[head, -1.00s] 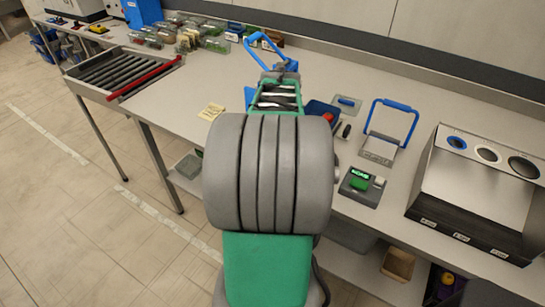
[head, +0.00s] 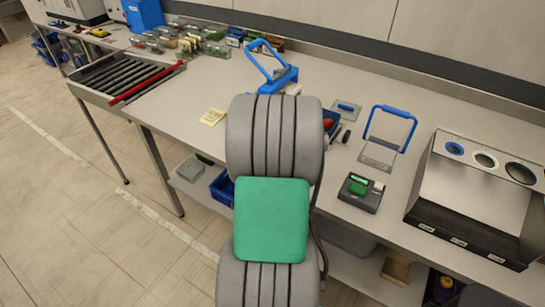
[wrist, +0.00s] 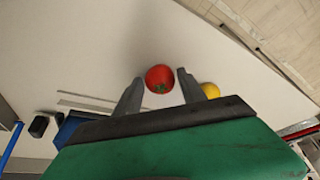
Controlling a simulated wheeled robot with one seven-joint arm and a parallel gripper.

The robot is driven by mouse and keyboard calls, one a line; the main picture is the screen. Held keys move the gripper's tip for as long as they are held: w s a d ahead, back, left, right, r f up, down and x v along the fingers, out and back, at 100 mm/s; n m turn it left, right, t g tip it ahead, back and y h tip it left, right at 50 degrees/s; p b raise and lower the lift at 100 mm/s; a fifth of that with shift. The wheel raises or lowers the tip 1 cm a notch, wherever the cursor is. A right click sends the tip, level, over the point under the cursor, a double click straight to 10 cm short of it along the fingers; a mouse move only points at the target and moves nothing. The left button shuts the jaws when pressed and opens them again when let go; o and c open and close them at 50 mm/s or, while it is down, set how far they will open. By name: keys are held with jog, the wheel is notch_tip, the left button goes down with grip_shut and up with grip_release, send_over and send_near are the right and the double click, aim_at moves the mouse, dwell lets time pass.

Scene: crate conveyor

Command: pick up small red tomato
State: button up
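A small red tomato (wrist: 160,78) with a green stem shows in the wrist view over the pale worktop. My gripper (wrist: 158,84) is open, with one grey finger on each side of the tomato and a visible gap on the left. The right finger's gap is very narrow, so I cannot tell whether it touches. In the head view my own arm hides the gripper, and I cannot make out this tomato there.
A yellow round item (wrist: 211,90) lies just beyond the right finger. A blue container (wrist: 70,128) is at lower left. In the head view, a blue-handled device (head: 280,75), a scale (head: 361,192) and a blue-handled frame (head: 390,140) stand on the worktop (head: 225,80).

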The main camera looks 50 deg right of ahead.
grip_shut()
jog(key=shift+r, duration=0.1)
dwell(0.3)
